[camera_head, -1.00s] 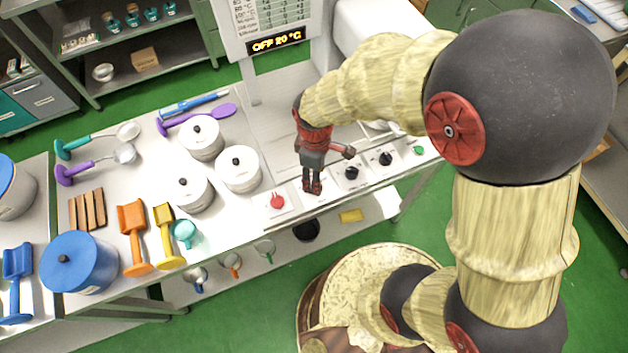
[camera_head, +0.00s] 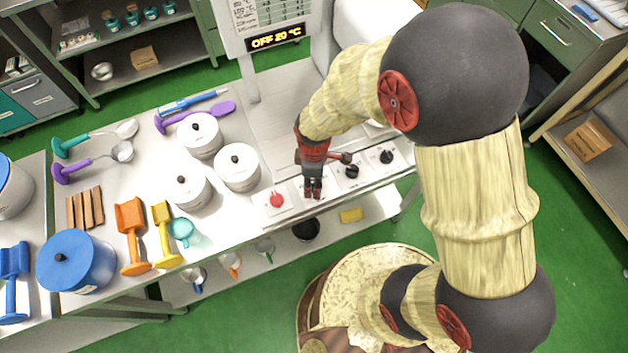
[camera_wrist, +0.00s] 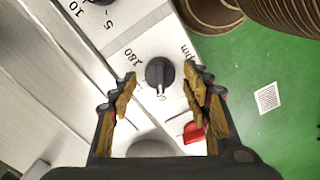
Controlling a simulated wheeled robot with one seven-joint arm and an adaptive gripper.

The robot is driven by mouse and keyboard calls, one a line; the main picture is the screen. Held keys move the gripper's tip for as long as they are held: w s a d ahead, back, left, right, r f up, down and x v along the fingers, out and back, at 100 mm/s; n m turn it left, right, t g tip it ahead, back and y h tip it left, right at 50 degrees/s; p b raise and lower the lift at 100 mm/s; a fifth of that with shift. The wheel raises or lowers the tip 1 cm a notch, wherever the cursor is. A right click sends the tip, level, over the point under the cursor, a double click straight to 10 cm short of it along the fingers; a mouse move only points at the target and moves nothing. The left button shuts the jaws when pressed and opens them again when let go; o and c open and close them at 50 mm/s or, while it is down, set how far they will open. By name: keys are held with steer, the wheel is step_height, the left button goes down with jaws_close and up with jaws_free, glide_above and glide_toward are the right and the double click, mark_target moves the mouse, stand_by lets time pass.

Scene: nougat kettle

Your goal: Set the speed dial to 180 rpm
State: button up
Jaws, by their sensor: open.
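The speed dial (camera_wrist: 159,73) is a black knob on a pale panel, with "180" at its upper left and "rpm" at its upper right in the wrist view. A small light mark shows at its lower edge, near a partly covered number that looks like 60. My gripper (camera_wrist: 161,80) is open and empty, one fingertip on each side of the dial. I cannot tell whether the fingers touch it. In the head view my gripper (camera_head: 313,194) points down at the panel and hides the dial.
A red knob (camera_head: 277,199) sits left of my gripper, and black knobs (camera_head: 351,171) (camera_head: 386,157) sit to its right. White lidded pots (camera_head: 238,168) stand left of the panel. A display (camera_head: 277,38) reads OFF 20 °C. Green floor lies in front.

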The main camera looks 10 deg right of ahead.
steer(key=c, duration=0.3)
steer(key=c, duration=0.8)
